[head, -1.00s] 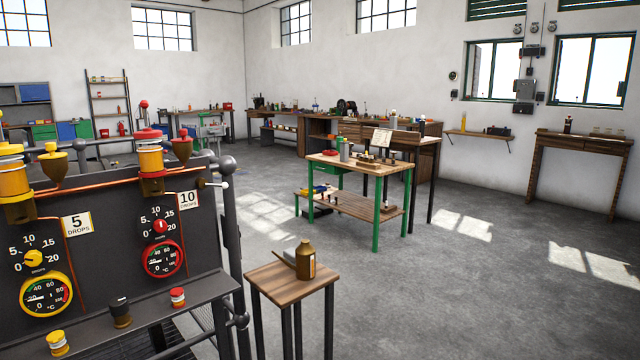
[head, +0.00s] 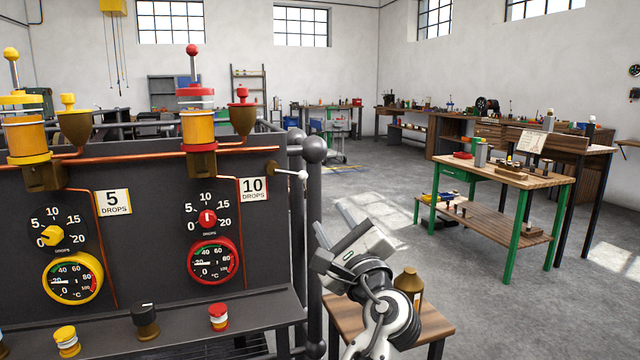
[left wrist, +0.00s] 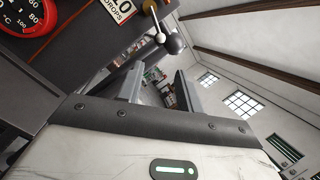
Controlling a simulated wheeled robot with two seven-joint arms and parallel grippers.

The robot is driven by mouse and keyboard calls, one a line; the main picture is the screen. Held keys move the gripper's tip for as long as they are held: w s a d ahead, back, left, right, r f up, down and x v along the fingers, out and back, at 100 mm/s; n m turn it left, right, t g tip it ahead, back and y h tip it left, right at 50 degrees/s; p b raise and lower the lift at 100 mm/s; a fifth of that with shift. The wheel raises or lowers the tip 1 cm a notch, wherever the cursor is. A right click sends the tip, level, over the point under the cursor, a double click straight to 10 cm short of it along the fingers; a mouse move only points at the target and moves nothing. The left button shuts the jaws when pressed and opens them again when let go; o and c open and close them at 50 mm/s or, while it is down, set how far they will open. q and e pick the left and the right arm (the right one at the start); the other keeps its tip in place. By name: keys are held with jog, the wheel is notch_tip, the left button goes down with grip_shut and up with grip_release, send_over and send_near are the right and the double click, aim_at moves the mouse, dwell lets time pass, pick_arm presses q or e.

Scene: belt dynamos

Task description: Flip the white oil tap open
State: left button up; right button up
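The white oil tap is a small lever with a pale ball end (head: 303,175), sticking out to the right from the panel's right edge beside the "10 drops" plate. In the left wrist view its ball (left wrist: 174,44) looks grey, on a short rod near the top of the picture. My left gripper (head: 329,215) is below and to the right of the ball in the head view. Its two fingers are apart, with nothing between them, and point up towards the lever. In the left wrist view the gripper (left wrist: 159,75) is also open, apart from the ball. My right gripper is not seen.
The dark panel (head: 140,235) carries gauges, dials and oil cups at left. A dark post (head: 314,190) stands close beside the lever. A wooden stool (head: 345,318) with a brown bottle (head: 409,284) is behind my left arm. Open floor lies beyond.

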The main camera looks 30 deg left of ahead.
aim_at(304, 177)
pick_arm(q)
jog(key=x, duration=1.5)
jog(key=shift+a+r+p, duration=0.35)
jog(key=shift+r, duration=0.05)
grip_shut()
